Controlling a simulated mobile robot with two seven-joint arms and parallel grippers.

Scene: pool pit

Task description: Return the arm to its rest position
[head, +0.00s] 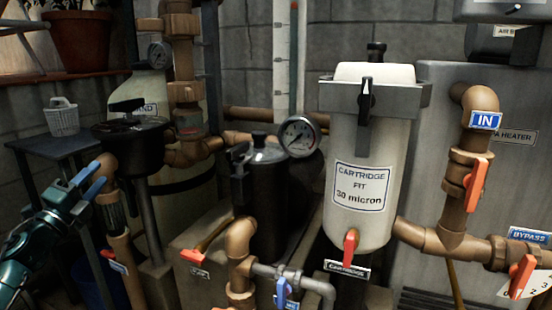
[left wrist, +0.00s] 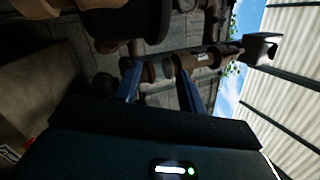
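My left gripper (head: 100,172) is at the left of the head view, in front of a brown pipe with a clear section (head: 113,212). Its two blue fingers are apart. In the left wrist view the fingers (left wrist: 157,76) also stand apart, with no held object visible between them; pipe fittings show beyond. Whether the fingers touch the pipe cannot be told. My dark green left arm (head: 35,250) comes in from the lower left. My right gripper is in neither view.
A white cartridge filter (head: 345,222), a black pump pot (head: 270,200) and brown pipes with red-handled valves (head: 476,185) fill the middle and right. A small table (head: 50,143) with a white basket (head: 62,120) stands left, behind my gripper. A potted plant (head: 78,40) sits on a shelf above.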

